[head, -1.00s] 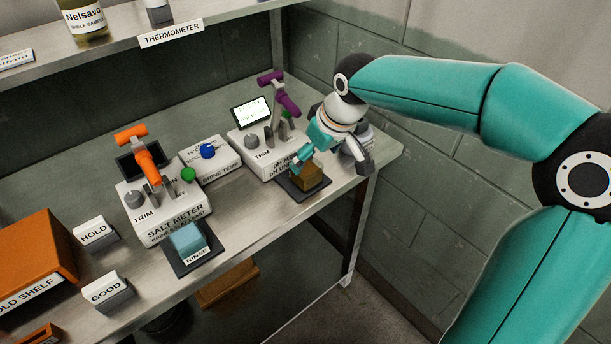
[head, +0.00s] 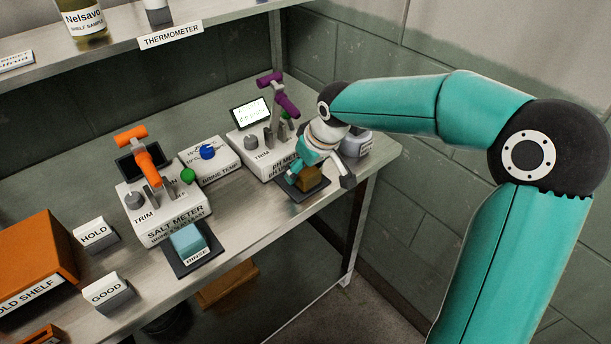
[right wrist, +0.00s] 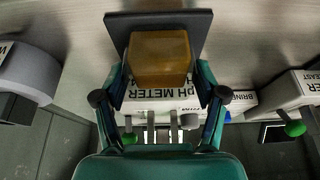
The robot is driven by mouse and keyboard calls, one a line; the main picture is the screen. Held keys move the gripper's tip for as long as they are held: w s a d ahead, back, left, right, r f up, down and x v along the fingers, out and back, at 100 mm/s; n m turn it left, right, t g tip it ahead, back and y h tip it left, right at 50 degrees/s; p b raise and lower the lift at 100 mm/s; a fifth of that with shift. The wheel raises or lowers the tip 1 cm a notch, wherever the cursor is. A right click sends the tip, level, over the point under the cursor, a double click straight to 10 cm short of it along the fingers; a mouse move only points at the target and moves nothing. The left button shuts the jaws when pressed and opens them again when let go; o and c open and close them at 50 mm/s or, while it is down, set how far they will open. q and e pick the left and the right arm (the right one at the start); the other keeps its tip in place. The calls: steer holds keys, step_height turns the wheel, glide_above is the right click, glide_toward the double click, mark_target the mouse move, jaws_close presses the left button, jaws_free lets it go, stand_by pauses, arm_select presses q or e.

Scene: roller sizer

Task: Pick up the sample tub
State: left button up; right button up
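The sample tub (head: 311,180) is a small amber-brown block on a dark square pad (head: 296,194) in front of the pH meter (head: 262,160). In the right wrist view the tub (right wrist: 159,58) sits upright on its pad (right wrist: 118,28), centred ahead of the fingers. My right gripper (head: 321,178) is open at the tub, one finger on each side in the head view. In the right wrist view the gripper (right wrist: 160,82) shows wide-spread fingers with gaps beside the tub's near part. I cannot tell any contact. My left gripper is not in view.
A grey round-topped container (head: 356,143) stands close to the right of my gripper. The salt meter (head: 165,210), brine temp box (head: 209,160) and a blue rinse tub (head: 188,240) stand to the left. The bench's front edge is close by.

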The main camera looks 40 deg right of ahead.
steer(key=c, duration=0.9)
steer(key=shift+r, duration=0.15)
